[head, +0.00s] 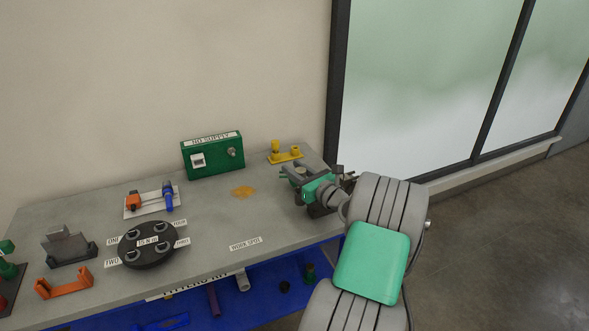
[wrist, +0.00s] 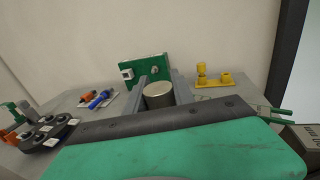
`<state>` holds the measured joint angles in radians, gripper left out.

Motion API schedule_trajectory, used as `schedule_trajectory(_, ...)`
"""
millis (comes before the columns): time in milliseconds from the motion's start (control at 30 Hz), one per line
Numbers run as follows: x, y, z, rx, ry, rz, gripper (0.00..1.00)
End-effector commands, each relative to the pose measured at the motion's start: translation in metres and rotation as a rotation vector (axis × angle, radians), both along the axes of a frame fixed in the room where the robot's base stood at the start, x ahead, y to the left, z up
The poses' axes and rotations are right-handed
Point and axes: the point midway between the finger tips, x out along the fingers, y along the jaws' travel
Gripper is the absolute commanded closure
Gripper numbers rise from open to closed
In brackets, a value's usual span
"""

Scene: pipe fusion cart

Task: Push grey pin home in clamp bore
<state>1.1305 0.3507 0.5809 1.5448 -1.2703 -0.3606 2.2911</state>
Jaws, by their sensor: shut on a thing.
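My gripper (head: 312,178) is over the right end of the bench in the head view. In the wrist view its two grey fingers (wrist: 161,88) stand on either side of a round, pale-topped grey cylinder, which looks like the grey pin (wrist: 159,95). The gripper is shut on it. The pin's lower part is hidden, so I cannot tell how deep it sits. A dark block (head: 318,211) under my gripper may be the clamp; my gripper mostly covers it, and the bore is not visible. Thin green prongs (wrist: 281,112) show at right in the wrist view.
A green box (head: 213,156) and a yellow stand with pegs (head: 285,156) are at the back. A black round turntable (head: 147,245), a white tray with orange and blue parts (head: 152,202) and an orange bracket (head: 64,284) are left.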

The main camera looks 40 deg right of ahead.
Motion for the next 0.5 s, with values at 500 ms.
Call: schedule_trajectory(500, 0.0, 0.0, -0.014, 0.0, -0.001, 0.0, 1.0)
